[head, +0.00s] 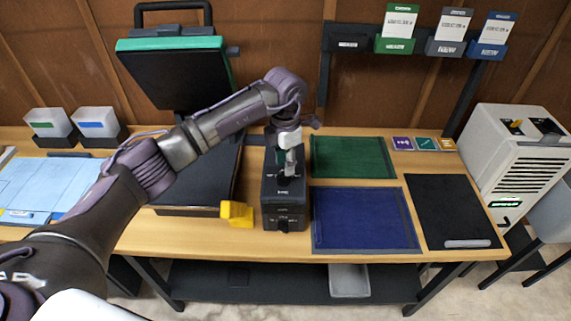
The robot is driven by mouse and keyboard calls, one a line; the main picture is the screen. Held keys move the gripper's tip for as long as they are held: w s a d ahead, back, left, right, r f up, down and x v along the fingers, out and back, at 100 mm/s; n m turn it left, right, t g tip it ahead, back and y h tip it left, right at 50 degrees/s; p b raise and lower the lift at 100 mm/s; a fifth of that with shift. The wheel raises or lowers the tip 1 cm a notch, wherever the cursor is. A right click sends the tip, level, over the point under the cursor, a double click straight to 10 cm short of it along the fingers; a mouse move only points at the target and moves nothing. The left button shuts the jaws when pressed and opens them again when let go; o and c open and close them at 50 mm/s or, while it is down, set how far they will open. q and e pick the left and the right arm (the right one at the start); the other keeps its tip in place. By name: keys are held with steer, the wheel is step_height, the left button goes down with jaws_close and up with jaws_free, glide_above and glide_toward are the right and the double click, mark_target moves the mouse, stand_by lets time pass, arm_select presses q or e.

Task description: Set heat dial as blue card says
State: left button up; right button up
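The blue card (494,28) stands in a blue holder at the right end of the dark rack, its print too small to read. A black control box (284,213) stands at the middle of the bench, beside the heat press (171,75), whose lid is raised. My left gripper (289,174) points down at the top of this box. The heat dial cannot be made out; the gripper covers part of the box top. Whether the fingers are open, shut or touching something there cannot be told. My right gripper is not in view.
Green (400,20) and grey (455,30) cards stand beside the blue one. A yellow block (236,212) sits left of the box. Green (350,158) and blue (365,220) mats lie right of it. A white machine (505,165) stands at the far right.

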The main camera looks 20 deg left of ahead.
mark_target(284, 177)
arm_select(q)
step_height(284, 177, down, 2)
steer(key=shift+s+d, duration=0.1)
steer(key=shift+f+p, duration=0.3)
steer(key=shift+f, duration=0.2)
jaws_close()
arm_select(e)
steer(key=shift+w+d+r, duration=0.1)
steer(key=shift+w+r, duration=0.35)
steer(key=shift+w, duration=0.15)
